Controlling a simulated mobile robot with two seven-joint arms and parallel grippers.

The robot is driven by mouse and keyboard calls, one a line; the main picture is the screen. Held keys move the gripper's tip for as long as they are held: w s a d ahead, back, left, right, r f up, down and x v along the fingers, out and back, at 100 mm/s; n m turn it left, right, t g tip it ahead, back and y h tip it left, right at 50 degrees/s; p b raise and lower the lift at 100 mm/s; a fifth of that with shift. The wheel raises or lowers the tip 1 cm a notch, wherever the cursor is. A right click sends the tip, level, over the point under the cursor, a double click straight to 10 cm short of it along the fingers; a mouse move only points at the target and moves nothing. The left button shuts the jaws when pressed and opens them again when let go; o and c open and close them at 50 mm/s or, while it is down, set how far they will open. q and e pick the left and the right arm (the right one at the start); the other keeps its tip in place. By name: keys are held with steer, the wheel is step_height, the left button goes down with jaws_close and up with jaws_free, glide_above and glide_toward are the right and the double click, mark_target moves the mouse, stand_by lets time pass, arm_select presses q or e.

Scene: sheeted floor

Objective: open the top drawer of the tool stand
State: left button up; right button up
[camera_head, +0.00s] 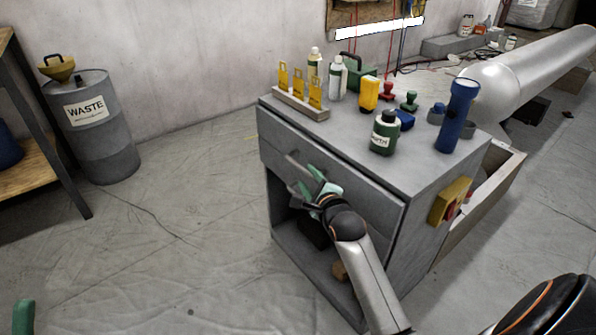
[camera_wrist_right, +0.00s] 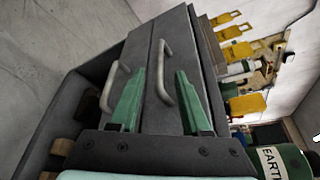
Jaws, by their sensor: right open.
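The grey tool stand (camera_head: 425,190) stands at the centre right in the head view. Its top drawer (camera_head: 275,140) looks shut, its front close under the top board. In the right wrist view, turned sideways, the top drawer's bar handle (camera_wrist_right: 163,65) lies ahead, between the directions of my two fingers. A second bar handle (camera_wrist_right: 109,88) sits to its left, lower on the stand. My right gripper (camera_head: 319,181) is open, with green fingers, in front of the handles; contact cannot be told. A green fingertip of my left gripper (camera_head: 23,316) shows at the lower left edge.
On the stand's top are a green bottle (camera_head: 383,133), a blue flashlight (camera_head: 458,115), a yellow-tagged rack (camera_head: 300,104) and other small items. A yellow box with a red button (camera_head: 450,202) is on its right side. A waste drum (camera_head: 94,140) stands left; floor between is clear.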

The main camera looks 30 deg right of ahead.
mark_target(300, 169)
steer(key=b+x, duration=0.2)
steer(key=x, duration=0.5)
steer(key=shift+w+f+b, duration=0.15)
steer(key=shift+w+b, duration=0.05)
steer(key=shift+b, duration=0.2)
steer(key=shift+w+d, duration=0.15)
steer(key=shift+w, duration=0.45)
jaws_close()
steer(key=shift+f, duration=0.1)
stand_by(0.4)
